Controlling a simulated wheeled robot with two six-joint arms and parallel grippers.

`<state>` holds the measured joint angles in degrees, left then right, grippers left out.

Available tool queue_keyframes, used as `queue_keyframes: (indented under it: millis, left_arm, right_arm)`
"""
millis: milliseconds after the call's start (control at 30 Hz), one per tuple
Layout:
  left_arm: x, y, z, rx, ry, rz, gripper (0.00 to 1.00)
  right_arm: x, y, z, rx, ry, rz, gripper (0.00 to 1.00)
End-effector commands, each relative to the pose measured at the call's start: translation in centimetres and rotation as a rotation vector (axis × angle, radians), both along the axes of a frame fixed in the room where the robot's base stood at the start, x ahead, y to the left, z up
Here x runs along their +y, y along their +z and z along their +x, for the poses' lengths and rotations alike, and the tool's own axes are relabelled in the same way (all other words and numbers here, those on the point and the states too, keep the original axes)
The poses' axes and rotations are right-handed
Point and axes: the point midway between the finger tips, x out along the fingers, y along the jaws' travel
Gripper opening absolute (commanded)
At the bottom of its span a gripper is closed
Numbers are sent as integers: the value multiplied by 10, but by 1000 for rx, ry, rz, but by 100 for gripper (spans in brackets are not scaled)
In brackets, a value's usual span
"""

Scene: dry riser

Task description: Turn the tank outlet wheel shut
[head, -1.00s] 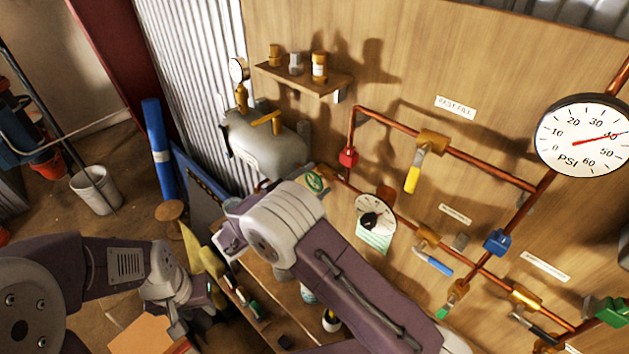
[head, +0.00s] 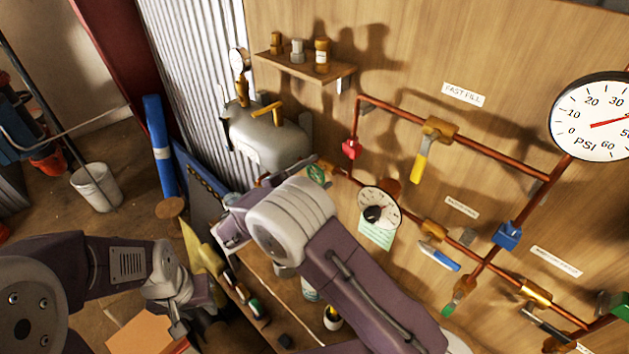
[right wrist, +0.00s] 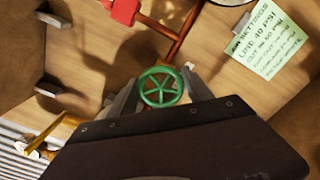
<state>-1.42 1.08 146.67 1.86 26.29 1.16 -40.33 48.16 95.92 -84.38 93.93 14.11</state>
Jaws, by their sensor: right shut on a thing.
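The tank outlet wheel is a small green five-spoked handwheel (right wrist: 160,87), seen face-on in the right wrist view. It also shows in the head view, partly hidden, at the right end of the grey tank (head: 265,140). My right gripper (right wrist: 158,92) is shut on the wheel, with one grey finger on each side of its rim. In the head view my right wrist hides most of that gripper. My left gripper (head: 196,318) is low at the left, apart from the pipework, with its fingers apparently spread and empty.
Copper pipes with a yellow-handled valve (head: 419,160), a blue-handled valve (head: 440,257) and a red fitting (head: 351,149) run along the wooden wall. A small dial (head: 379,207) is close right of the wheel. A shelf (head: 300,70) is above the tank.

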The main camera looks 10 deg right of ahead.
Motion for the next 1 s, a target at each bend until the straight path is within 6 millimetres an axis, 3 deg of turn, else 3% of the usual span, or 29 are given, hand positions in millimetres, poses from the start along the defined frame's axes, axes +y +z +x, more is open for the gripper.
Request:
queue_keyframes:
  millis: [33,100,500,1000]
  left_arm:
    - [0,-16,0,0,0,0,36]
    - [0,-26,0,0,0,0,36]
    - [0,-76,0,0,0,0,36]
    - [0,-92,0,0,0,0,36]
  right_arm:
    - [-1,-6,1,-37,1,20,19]
    - [-1,-6,1,-83,1,50,19]
    - [-1,-4,1,-306,3,196,19]
    - [-1,3,1,-399,4,257,19]
